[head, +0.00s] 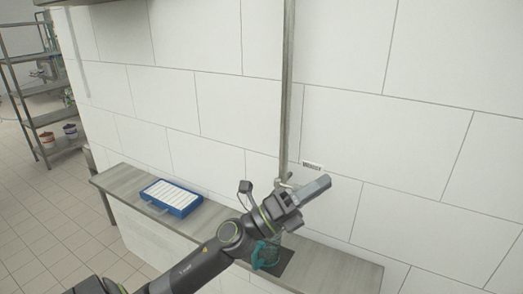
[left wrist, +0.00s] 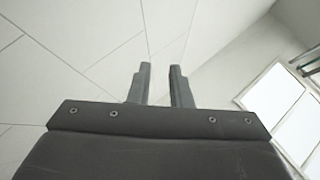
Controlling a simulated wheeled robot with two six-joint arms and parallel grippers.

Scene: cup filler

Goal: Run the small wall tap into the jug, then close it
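The small wall tap (head: 285,181) sits at the lower end of a vertical metal pipe (head: 287,90) on the tiled wall, partly hidden behind my left gripper. My left gripper (head: 326,183) is in front of the wall beside the tap, pointing right and slightly up. In the left wrist view its two fingers (left wrist: 160,70) stand apart with nothing between them. The teal see-through jug (head: 266,254) stands on the counter below, partly covered by my arm. I cannot tell whether water runs. My right gripper is not in view.
A narrow grey counter (head: 340,273) runs along the wall, with a dark patch (head: 284,264) under the jug. A blue tray with white slats (head: 172,197) lies left on it. A small label (head: 312,165) is on the wall. A metal shelf (head: 42,118) stands far left.

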